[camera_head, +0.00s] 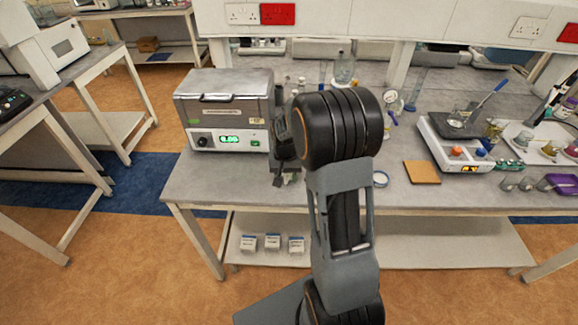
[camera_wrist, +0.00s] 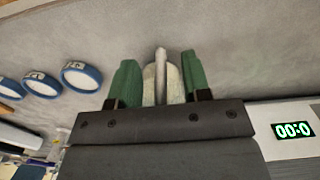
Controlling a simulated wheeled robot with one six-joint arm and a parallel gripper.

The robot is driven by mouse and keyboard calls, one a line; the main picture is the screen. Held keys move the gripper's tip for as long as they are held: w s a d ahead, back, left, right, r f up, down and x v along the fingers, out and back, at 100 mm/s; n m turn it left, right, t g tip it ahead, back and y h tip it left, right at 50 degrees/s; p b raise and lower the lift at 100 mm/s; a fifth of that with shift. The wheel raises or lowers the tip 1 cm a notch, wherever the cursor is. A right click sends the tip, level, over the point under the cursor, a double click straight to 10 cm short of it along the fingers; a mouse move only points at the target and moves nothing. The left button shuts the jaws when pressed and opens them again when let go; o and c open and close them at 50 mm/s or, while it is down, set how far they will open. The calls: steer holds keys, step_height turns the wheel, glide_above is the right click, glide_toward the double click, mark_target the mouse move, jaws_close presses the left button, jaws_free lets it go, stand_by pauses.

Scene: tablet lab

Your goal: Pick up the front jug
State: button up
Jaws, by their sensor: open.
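My gripper (camera_head: 285,178) hangs over the table's front, just right of the heating box, partly hidden by my arm. In the wrist view its two green fingers (camera_wrist: 159,80) are open and apart. A pale, rounded object (camera_wrist: 173,82) with a narrow grey upright strip stands between them. It may be the front jug, but the fingers and palm hide much of it, and I cannot tell whether they touch it. No jug shows clearly in the head view around the gripper.
The heating box (camera_head: 228,110) stands left of the gripper; its display shows in the wrist view (camera_wrist: 293,130). Several blue-rimmed round containers (camera_wrist: 81,76) lie left there.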

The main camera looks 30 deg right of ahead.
steer(key=shift+f, duration=0.55)
steer(key=shift+c, duration=0.2)
jaws_close()
